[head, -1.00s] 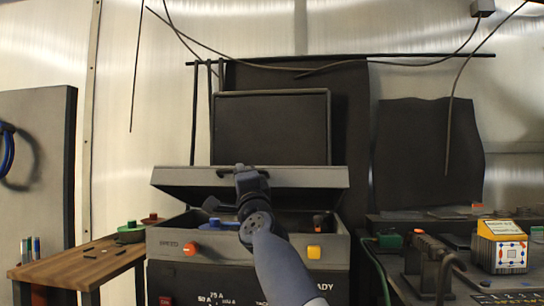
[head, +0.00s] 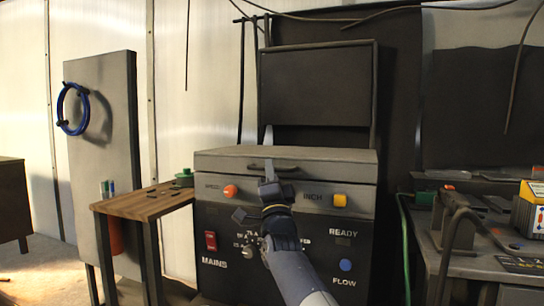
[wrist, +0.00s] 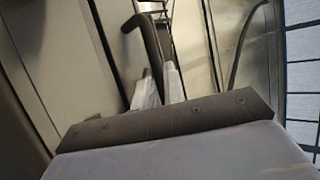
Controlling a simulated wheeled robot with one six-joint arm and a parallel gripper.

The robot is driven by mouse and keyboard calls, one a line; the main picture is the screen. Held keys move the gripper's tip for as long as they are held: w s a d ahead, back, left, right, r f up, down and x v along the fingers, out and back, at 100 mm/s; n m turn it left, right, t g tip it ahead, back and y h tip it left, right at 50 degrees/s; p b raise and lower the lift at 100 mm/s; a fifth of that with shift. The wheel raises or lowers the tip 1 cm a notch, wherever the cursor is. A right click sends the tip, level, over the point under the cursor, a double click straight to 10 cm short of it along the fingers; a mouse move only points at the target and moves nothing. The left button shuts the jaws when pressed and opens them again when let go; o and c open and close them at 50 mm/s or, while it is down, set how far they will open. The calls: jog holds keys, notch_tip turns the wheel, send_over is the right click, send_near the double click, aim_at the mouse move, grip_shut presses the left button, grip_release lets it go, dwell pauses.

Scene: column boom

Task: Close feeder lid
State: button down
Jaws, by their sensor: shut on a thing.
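The feeder lid (head: 330,158) is the grey top of the dark machine in the head view. It lies level and appears flush on the feeder body (head: 312,194), with no gap showing. Its dark bar handle (head: 287,167) is on the front edge. My gripper (head: 268,172) is at the left part of this handle, in front of the lid. In the wrist view my gripper (wrist: 160,84) has its two pale fingers shut on either side of the dark handle (wrist: 150,45). The inside of the feeder is hidden under the lid.
The machine front has an orange knob (head: 230,191), a yellow knob (head: 339,200), a red switch (head: 211,241) and a blue button (head: 346,265). A wooden table (head: 145,201) stands left. A cluttered bench (head: 475,265) stands right, with a green cable between.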

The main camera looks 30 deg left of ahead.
jog(key=shift+w+f+n+g+y, duration=0.15)
jog(key=shift+w+f, duration=0.1)
jog(key=shift+f, duration=0.4)
jog(key=shift+w+f+n+g+y, duration=0.15)
jog(key=shift+w+f, duration=0.1)
jog(key=shift+f, duration=0.35)
jog(key=c, duration=1.5)
grip_release()
jog(key=shift+s+f, duration=0.2)
jog(key=shift+s, duration=0.05)
jog(key=v, duration=1)
jog(key=shift+s+d+r, duration=0.25)
jog(key=shift+r, duration=0.15)
jog(key=shift+w, duration=0.1)
jog(key=x, duration=1)
jog(key=shift+a+r, duration=0.15)
jog(key=shift+a, duration=0.15)
jog(key=shift+w+d, duration=0.1)
jog(key=shift+w, duration=0.1)
